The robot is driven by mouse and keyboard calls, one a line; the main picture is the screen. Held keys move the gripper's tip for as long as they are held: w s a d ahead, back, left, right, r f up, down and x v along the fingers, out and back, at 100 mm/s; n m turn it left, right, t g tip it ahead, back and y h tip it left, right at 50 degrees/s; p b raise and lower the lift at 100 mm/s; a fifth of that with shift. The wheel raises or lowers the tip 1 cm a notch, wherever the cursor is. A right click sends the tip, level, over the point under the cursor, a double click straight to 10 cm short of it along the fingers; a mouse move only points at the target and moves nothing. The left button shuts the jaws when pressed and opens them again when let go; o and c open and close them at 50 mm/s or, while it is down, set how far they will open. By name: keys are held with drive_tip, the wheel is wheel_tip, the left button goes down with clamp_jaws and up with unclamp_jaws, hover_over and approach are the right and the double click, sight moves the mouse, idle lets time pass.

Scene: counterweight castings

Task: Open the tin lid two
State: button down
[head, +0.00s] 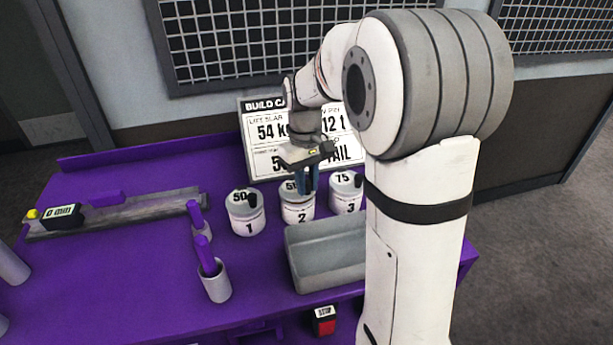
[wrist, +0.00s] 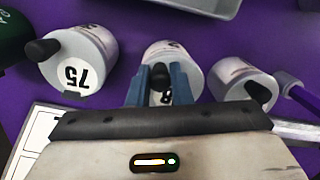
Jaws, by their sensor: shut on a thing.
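Tin two (head: 298,214) is a white round tin marked 2 and stands in the middle of a row of three on the purple bench. Its lid (wrist: 178,65) is pale with a black knob (wrist: 159,73). My gripper (head: 307,184) points down over this tin, and its blue fingers (wrist: 158,85) are shut on the knob. The lid appears to be on the tin. The fingers hide part of the lid and its number in the head view.
Tin one (head: 246,216) stands to the left and tin three (head: 345,193) to the right, both close by. A grey tray (head: 306,276) lies in front. A sign (head: 261,158) leans behind.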

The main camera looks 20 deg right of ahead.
drive_tip(key=r+g+p, duration=0.1)
drive_tip(key=p, duration=0.1)
drive_tip(key=w+r+g+p, duration=0.1)
drive_tip(key=p, duration=0.2)
drive_tip(key=shift+r+g, duration=0.15)
drive_tip(key=shift+g, duration=0.15)
drive_tip(key=g+p, duration=0.1)
drive_tip(key=p, duration=0.1)
drive_tip(key=w+r+g+p, duration=0.1)
drive_tip(key=p, duration=0.2)
drive_tip(key=shift+w, duration=0.25)
drive_tip(key=g+p, duration=0.1)
drive_tip(key=p, duration=0.1)
drive_tip(key=w+g+p, duration=0.1)
drive_tip(key=g, duration=0.1)
drive_tip(key=shift+w+r+p, duration=0.1)
drive_tip(key=shift+w+p, duration=0.2)
drive_tip(key=shift+p, duration=0.1)
drive_tip(key=shift+w+g+p, duration=1)
drive_tip(key=shift+g+p, duration=0.05)
drive_tip(key=shift+g, duration=0.45)
